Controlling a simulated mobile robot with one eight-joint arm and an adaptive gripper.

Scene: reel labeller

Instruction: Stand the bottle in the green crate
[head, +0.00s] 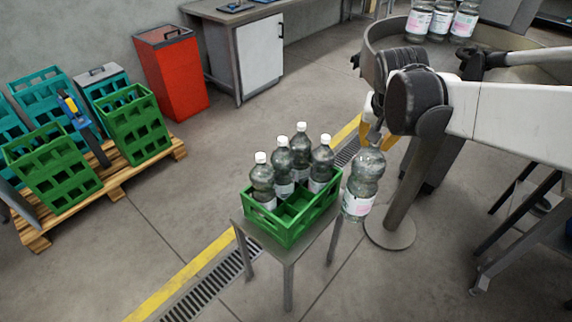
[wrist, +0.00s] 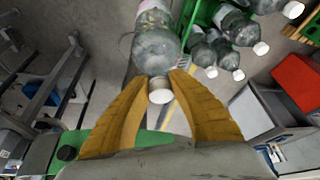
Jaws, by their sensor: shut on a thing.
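A clear bottle with a white and pink label (head: 361,185) hangs upright below my gripper (head: 380,140), to the right of the green crate. In the wrist view my gripper (wrist: 160,85) has its yellow fingers shut around the bottle's white cap and neck, and the bottle body (wrist: 156,42) extends away from it. The green crate (head: 291,232) stands on a small grey table. Several white-capped bottles (head: 282,160) stand in its back and left compartments; front compartments look empty. The held bottle is apart from the crate, its base near rim height. The crate partly shows in the wrist view (wrist: 203,12).
A round metal turntable (head: 378,32) with more bottles (head: 441,20) is at the upper right. Green and teal crates (head: 136,124) sit on a wooden pallet at the left. A red bin (head: 172,75) and a grey workbench stand at the back. The floor left of the table is clear.

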